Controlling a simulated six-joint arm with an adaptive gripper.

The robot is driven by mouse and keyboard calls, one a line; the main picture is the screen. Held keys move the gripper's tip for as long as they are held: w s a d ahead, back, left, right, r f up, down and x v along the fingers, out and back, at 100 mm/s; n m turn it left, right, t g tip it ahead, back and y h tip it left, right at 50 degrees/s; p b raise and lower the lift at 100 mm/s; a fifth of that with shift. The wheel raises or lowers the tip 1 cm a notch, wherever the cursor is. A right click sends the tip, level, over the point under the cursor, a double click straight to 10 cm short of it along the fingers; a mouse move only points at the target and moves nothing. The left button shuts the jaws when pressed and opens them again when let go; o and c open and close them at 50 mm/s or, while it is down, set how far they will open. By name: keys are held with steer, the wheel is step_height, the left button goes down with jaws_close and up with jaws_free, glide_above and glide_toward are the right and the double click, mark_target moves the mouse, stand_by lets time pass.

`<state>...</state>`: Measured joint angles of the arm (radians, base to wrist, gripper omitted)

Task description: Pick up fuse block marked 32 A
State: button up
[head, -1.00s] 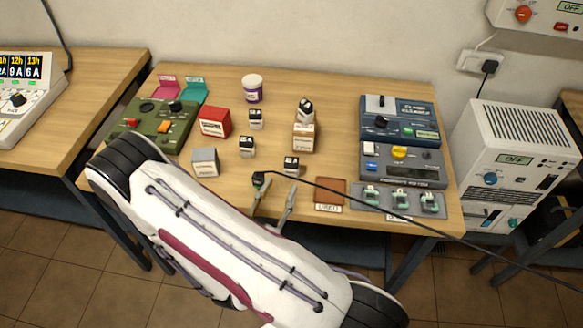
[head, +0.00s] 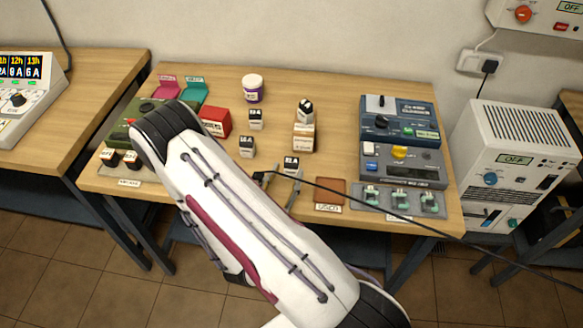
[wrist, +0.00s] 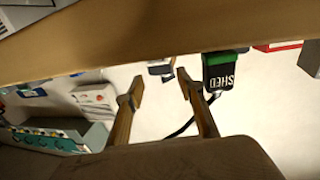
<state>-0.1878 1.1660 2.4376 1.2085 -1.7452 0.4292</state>
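Several small white fuse blocks with black tops stand on the table: one at the back (head: 256,121), one in the middle (head: 247,147), one near the front (head: 291,166), and one on a brown box (head: 305,110). Their markings are too small to read surely; the front one may read 32 A. My gripper (head: 280,185) is open and empty at the front of the table, just short of the front block. In the wrist view my gripper (wrist: 160,84) has its fingers apart, with a small white and dark block (wrist: 160,70) beyond the gap.
A black plug with a cable (head: 350,191) lies by my fingers; the wrist view shows a green and black piece marked SHED (wrist: 220,72) beside one finger. A red box (head: 215,121), a purple-and-white tub (head: 253,88) and blue-grey devices (head: 400,122) stand around. A brown pad (head: 331,190) lies right.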

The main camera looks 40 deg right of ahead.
mark_target(290, 166)
stand_by(0.3)
steer(key=shift+f+x, duration=0.15)
steer(key=shift+x, duration=0.55)
steer(key=shift+f+x, duration=0.15)
steer(key=shift+x, duration=1.75)
steer(key=shift+w+a, duration=0.1)
steer(key=c, duration=1)
